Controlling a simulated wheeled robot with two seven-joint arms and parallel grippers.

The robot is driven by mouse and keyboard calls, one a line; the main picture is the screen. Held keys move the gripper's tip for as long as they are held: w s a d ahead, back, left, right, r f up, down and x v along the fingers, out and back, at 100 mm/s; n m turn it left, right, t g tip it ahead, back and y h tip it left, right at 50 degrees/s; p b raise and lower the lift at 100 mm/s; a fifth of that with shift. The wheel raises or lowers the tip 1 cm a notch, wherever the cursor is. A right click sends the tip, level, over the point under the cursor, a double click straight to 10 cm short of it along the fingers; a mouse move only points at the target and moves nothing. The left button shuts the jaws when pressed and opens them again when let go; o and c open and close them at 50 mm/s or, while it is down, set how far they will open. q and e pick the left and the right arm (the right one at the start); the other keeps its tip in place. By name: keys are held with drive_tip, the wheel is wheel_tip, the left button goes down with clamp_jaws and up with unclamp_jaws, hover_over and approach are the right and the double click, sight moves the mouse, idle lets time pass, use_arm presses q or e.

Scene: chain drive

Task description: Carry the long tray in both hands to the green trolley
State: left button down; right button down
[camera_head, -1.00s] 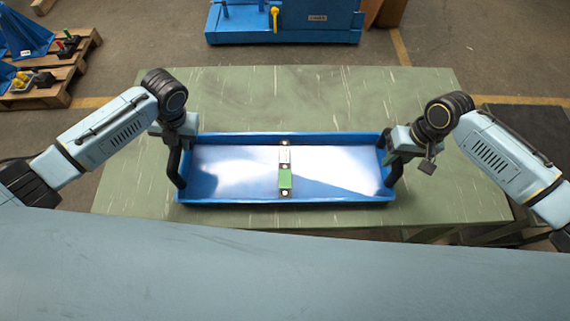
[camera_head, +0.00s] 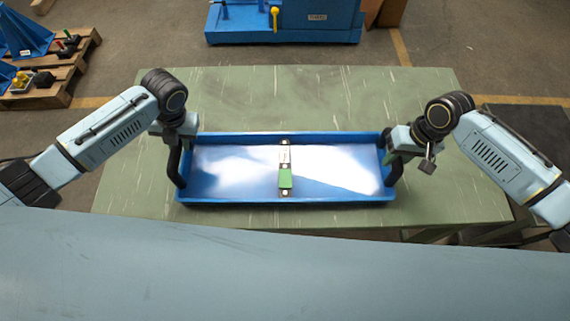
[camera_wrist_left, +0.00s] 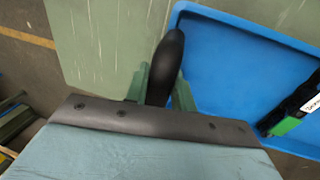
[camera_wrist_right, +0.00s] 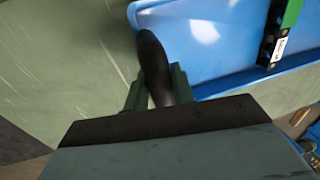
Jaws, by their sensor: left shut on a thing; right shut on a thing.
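The long blue tray (camera_head: 235,196) is over the green-topped table in the head view. It looks level; I cannot tell if it touches the table top. A strip with a green part (camera_head: 285,178) lies across its middle. My left gripper (camera_head: 176,158) is shut on the black handle at the tray's left end, and the handle also shows in the left wrist view (camera_wrist_left: 166,62). My right gripper (camera_head: 393,161) is shut on the black handle at the right end, which also shows in the right wrist view (camera_wrist_right: 154,62). The fingers are partly hidden by the handles.
The green table top (camera_head: 310,95) is bare around the tray. A blue machine base (camera_head: 290,30) with a yellow lever stands on the floor beyond. A wooden pallet (camera_head: 60,85) with small parts is at the upper left. A dark surface (camera_head: 535,125) is at the right.

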use_arm(q)
drive_tip(key=shift+w+r, duration=0.1)
drive_tip(key=shift+r, duration=0.15)
use_arm(e)
drive_tip(key=shift+w+r, duration=0.1)
drive_tip(key=shift+r, duration=0.15)
